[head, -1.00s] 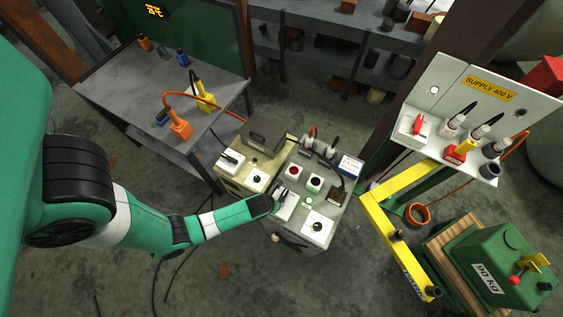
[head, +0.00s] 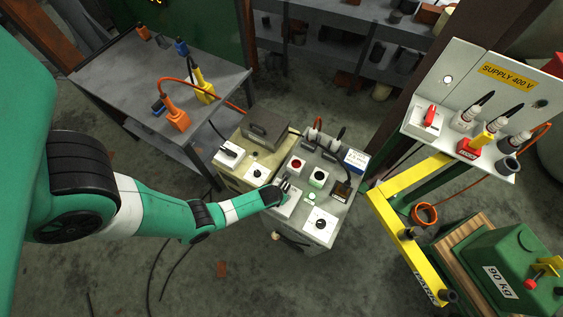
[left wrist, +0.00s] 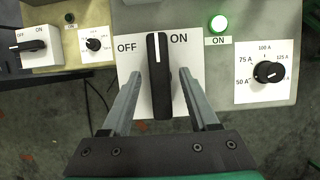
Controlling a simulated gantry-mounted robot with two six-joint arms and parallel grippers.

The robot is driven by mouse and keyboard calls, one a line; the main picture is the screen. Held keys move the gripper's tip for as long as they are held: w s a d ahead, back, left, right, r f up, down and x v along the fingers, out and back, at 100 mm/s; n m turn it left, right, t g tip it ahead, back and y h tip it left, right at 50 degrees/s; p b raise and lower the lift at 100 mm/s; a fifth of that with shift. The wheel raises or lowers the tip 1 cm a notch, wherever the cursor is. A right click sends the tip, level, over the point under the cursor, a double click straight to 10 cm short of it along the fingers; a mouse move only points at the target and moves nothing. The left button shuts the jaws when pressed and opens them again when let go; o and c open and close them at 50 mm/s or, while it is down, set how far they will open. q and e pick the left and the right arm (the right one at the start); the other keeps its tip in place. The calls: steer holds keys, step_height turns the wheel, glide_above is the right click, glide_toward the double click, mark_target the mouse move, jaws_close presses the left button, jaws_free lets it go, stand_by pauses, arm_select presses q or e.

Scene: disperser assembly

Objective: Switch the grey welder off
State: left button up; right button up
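The grey welder (head: 303,208) stands mid-floor in the head view. In the left wrist view its white switch plate (left wrist: 133,82) reads OFF at left and ON at upper right. The black switch handle (left wrist: 161,85) points up, with its white mark on the ON side of the OFF label. The green lamp (left wrist: 218,24) labelled ON is lit. My left gripper (left wrist: 159,74) is open, with one finger on each side of the handle and a gap on both sides. In the head view my left gripper (head: 284,188) is above the switch. My right gripper is out of view.
A beige welder (head: 243,172) stands close on the left; its switch handle (left wrist: 30,46) lies sideways towards OFF. The current dial (left wrist: 268,72) is right of the lamp. A grey table (head: 120,85), a supply panel (head: 450,75) and a yellow-framed trolley (head: 390,225) surround the welders.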

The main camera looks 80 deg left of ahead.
arm_select(q)
jaws_close()
